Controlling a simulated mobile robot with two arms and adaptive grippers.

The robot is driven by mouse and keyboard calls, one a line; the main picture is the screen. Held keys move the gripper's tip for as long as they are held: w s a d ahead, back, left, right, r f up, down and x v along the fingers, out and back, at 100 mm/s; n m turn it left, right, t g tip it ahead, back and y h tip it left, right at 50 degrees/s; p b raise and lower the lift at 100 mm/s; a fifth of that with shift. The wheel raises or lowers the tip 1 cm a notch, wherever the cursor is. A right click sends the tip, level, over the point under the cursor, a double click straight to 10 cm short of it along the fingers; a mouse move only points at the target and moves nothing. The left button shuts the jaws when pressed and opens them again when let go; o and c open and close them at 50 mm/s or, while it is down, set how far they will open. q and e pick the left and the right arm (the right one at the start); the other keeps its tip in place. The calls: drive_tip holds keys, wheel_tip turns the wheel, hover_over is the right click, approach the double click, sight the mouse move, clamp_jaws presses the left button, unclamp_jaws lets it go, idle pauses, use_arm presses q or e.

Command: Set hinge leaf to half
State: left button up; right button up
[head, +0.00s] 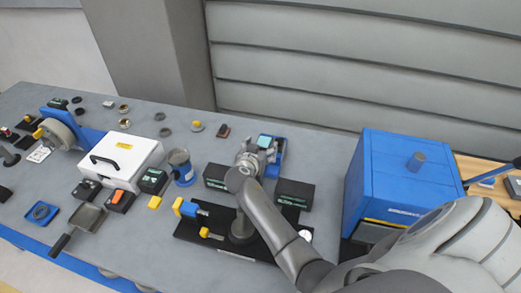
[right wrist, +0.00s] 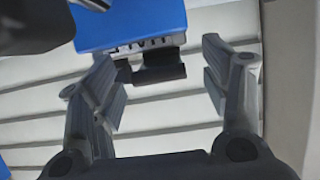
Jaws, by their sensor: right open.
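My right gripper (head: 262,152) is over the middle of the bench, above a black base plate (head: 190,233). In the right wrist view the right gripper (right wrist: 165,95) has its two fingers wide apart. A blue part with a black tab (right wrist: 160,72) shows beyond and between the fingers; neither finger visibly touches it. In the head view a blue part (head: 279,158) shows just behind the gripper, partly hidden by it. It may be the hinge leaf, but I cannot tell its angle. My left gripper is not in view.
Black boxes (head: 294,193) stand beside my right arm. A large blue cabinet (head: 385,165) stands to the right. A white box (head: 135,150), a grey-blue cup (head: 181,167) and several small parts are on the left. A slatted wall (head: 350,60) is behind the bench.

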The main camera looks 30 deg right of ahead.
drive_tip(key=shift+c, duration=1)
drive_tip(key=c, duration=1.2)
drive_tip(key=shift+w, duration=0.1)
